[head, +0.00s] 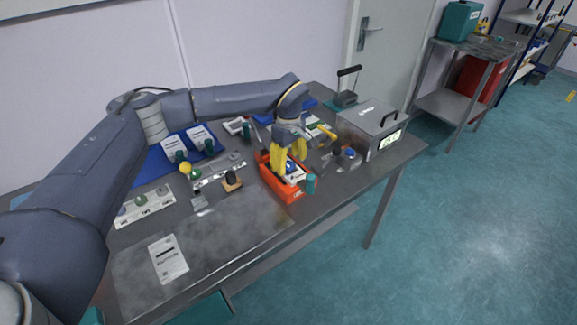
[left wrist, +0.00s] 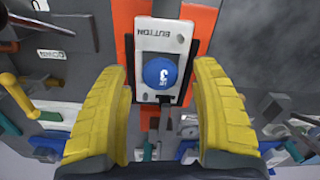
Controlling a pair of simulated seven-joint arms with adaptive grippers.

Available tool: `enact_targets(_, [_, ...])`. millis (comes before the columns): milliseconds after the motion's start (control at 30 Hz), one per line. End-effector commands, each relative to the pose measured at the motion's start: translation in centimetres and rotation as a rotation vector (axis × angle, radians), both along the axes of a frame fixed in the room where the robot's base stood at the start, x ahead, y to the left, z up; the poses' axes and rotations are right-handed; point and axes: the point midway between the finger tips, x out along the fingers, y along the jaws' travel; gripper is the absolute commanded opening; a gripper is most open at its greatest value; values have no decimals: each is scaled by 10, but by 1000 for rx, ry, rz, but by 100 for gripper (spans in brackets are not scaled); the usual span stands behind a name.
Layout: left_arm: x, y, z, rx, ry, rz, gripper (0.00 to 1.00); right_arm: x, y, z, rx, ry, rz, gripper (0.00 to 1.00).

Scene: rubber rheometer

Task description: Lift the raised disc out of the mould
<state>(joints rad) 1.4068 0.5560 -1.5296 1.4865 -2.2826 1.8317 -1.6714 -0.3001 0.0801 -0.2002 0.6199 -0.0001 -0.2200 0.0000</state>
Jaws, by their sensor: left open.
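In the head view the disc (head: 291,166) is partly hidden by my gripper. The block lies in an orange tray (head: 291,194) on the table. My left gripper (head: 288,169) is over the tray, pointing down, with its yellow fingers apart. In the left wrist view the fingers stand on either side of the disc with gaps between; nothing is held. Whether the fingertips reach the disc's height is hard to tell. My right gripper is not in view.
A grey instrument box (head: 371,128) with a green display stands right of the tray. A teal-capped item (head: 311,184) is close to the tray's right side. Several small tools and a blue mat (head: 150,165) lie to the left. The front table area (head: 225,235) is mostly bare.

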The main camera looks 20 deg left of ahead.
Motion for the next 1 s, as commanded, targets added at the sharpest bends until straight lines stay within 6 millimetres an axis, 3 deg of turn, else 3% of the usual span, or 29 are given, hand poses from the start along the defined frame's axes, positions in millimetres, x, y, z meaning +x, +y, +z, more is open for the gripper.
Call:
enact_targets(400, [0, 0, -7, 0, -1, 0, 64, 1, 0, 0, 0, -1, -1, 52])
enact_targets(833, [0, 0, -7, 0, -1, 0, 15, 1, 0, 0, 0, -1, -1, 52])
enact_targets(1000, [0, 0, -7, 0, -1, 0, 14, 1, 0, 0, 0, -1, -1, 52])
